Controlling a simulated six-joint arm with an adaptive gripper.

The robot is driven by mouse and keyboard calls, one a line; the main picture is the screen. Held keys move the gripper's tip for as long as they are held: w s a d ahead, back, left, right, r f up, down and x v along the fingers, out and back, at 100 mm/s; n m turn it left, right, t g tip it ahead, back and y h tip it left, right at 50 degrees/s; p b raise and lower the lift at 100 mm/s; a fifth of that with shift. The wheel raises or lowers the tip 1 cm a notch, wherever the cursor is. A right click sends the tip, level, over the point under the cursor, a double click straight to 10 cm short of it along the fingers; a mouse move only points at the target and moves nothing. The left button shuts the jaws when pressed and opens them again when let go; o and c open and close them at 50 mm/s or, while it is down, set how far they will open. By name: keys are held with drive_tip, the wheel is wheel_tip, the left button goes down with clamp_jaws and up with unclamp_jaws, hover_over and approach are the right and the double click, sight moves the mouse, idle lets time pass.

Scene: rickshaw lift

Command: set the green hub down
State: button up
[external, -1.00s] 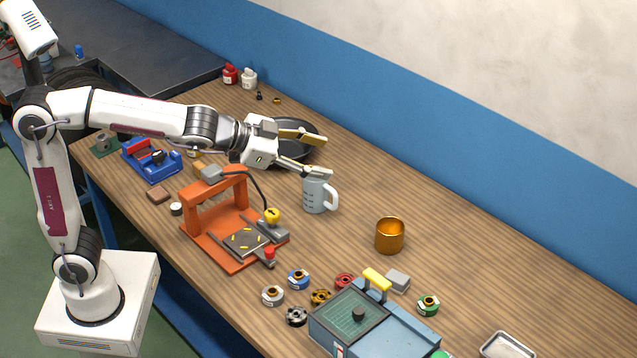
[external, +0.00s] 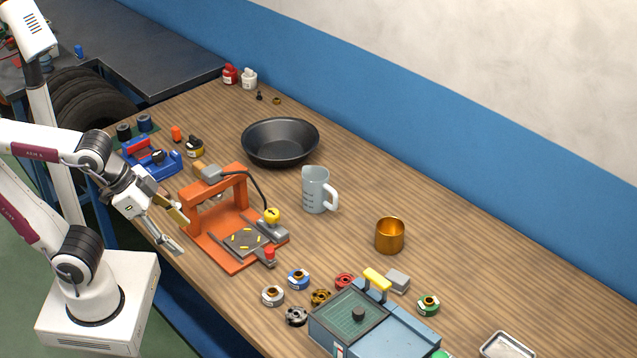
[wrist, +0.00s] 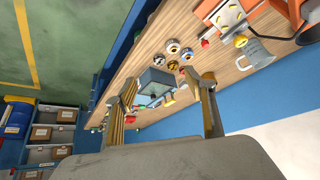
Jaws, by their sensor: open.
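The green hub (external: 428,305) is a small green ring-shaped part with a dark and golden centre. It rests on the wooden table, just right of the blue-grey box, in the external view. My gripper (external: 182,234) is open and empty. It hangs at the table's left front edge, beside the orange press frame, far from the green hub. In the wrist view the two fingers (wrist: 167,82) are spread with nothing held between them. I cannot make out the green hub clearly in the wrist view.
The orange press (external: 232,240) stands close to the right of my gripper. Several other hubs sit near the blue-grey box (external: 400,325). A grey mug (external: 316,192), black pan (external: 280,142) and golden cup (external: 390,236) stand farther back. The table's right middle is mostly clear.

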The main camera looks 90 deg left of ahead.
drive_tip(key=shift+g+h, duration=0.4)
drive_tip(key=s, duration=0.1)
drive_tip(key=s+d+f, duration=0.2)
drive_tip(key=s, duration=0.1)
drive_tip(key=shift+f, duration=0.1)
idle(0.9)
